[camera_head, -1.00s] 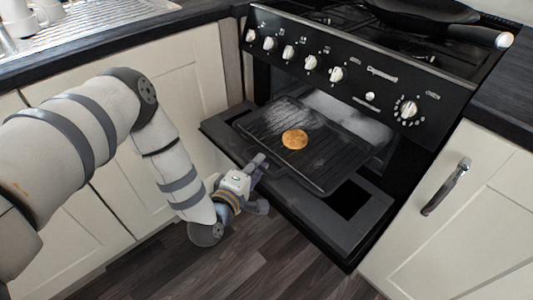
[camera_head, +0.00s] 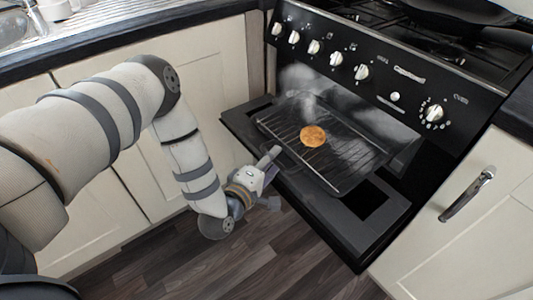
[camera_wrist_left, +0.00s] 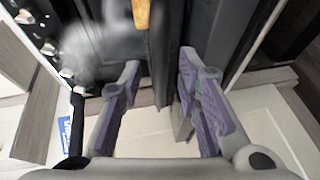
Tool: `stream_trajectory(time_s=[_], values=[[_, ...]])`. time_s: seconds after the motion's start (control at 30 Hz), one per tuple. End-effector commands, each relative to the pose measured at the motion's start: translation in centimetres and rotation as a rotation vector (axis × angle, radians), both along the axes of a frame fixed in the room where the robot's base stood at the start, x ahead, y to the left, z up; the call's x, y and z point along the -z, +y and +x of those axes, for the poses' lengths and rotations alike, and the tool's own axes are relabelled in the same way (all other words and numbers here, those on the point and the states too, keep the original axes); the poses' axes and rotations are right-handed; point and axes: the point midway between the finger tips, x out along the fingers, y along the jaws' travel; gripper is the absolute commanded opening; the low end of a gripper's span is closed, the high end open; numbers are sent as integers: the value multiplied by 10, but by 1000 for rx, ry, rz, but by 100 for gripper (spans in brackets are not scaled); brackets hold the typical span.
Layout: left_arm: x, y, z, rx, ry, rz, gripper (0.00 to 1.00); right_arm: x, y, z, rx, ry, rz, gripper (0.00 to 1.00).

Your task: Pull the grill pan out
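The dark grill pan (camera_head: 346,166) with a wire rack sticks out of the oven over the lowered door. A round golden-brown food piece (camera_head: 312,136) lies on the rack. My left gripper (camera_head: 272,178) is open at the pan's front left side, its fingers spread. In the left wrist view the fingers (camera_wrist_left: 163,100) stand apart on either side of a dark narrow edge, which seems to be part of the pan. Whether a finger touches it I cannot tell. A bit of the food (camera_wrist_left: 141,14) shows at the top. My right gripper is not in view.
Grey smoke (camera_head: 300,85) hangs over the pan. The lowered oven door (camera_head: 330,220) lies below it. Cooker knobs (camera_head: 361,72) line the front above. Cream cupboards (camera_head: 135,175) flank the oven, the right one with a metal handle (camera_head: 467,194). The wooden floor in front is clear.

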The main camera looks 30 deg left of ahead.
Motion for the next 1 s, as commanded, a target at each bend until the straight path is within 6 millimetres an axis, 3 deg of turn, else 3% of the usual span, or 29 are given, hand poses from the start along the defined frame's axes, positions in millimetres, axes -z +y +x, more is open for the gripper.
stream_trajectory(time_s=[0.3,0.43,0.6,1.0], values=[[-13,-4,-80,-1,5,-2,31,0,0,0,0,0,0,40],[-18,-5,-102,0,3,0,31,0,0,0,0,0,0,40],[-21,-5,-112,-2,0,-1,31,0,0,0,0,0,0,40],[-19,-8,-113,11,18,10,31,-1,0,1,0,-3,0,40]])
